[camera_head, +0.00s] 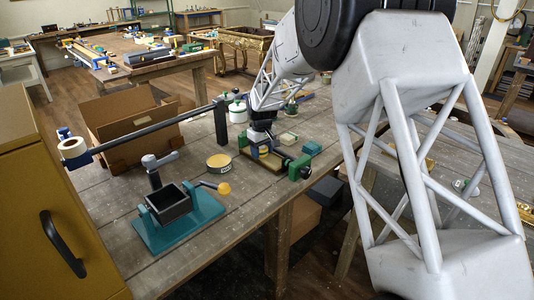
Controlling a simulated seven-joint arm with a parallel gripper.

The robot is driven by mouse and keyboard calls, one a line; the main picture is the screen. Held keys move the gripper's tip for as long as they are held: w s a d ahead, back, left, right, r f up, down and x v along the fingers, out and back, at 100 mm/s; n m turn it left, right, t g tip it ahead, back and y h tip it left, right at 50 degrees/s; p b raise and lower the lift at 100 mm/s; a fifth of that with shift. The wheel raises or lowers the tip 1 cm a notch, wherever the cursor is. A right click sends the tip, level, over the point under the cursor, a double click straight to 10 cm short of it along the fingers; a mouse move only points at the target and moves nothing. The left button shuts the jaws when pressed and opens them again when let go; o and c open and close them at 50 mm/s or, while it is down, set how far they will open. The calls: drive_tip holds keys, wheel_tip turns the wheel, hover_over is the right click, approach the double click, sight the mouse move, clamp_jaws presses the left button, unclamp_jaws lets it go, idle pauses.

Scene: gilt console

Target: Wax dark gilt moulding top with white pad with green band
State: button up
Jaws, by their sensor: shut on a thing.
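My gripper (261,145) points down over a small brown board (273,164) near the right edge of the long grey wooden table. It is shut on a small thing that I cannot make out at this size. A yellowish patch shows just below the fingers. I cannot clearly tell the white pad with the green band or the dark gilt moulding top. Green blocks (300,167) stand at the board's right side. A pale flat block (288,138) lies just behind the board.
A round tin (218,163) stands left of the board. A teal-based vice (178,217) with a yellow-knobbed handle is at front left. A dark bar (150,129) spans above the table beside an open cardboard box (130,118). A white jar (237,111) stands behind. A yellow cabinet (50,200) is at left.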

sight(272, 161)
drive_tip(key=shift+w+a+f, duration=0.1)
drive_tip(key=shift+w+a, duration=1.7)
drive_tip(key=shift+w, duration=0.2)
drive_tip(key=shift+s+d+r, duration=0.25)
drive_tip(key=shift+s+d, duration=0.7)
drive_tip(key=shift+s, duration=0.05)
drive_tip(key=shift+s+d+f, duration=0.2)
drive_tip(key=shift+s+d, duration=0.6)
drive_tip(key=shift+d, duration=0.05)
drive_tip(key=shift+s+d+r, duration=0.1)
drive_tip(key=shift+s+d, duration=0.15)
drive_tip(key=shift+s, duration=0.05)
drive_tip(key=shift+s+d, duration=2.3)
drive_tip(key=shift+w+a, duration=4.3)
drive_tip(key=shift+w+r, duration=0.1)
drive_tip(key=shift+r, duration=0.05)
wheel_tip(272, 161, up, 7)
drive_tip(key=shift+r, duration=0.15)
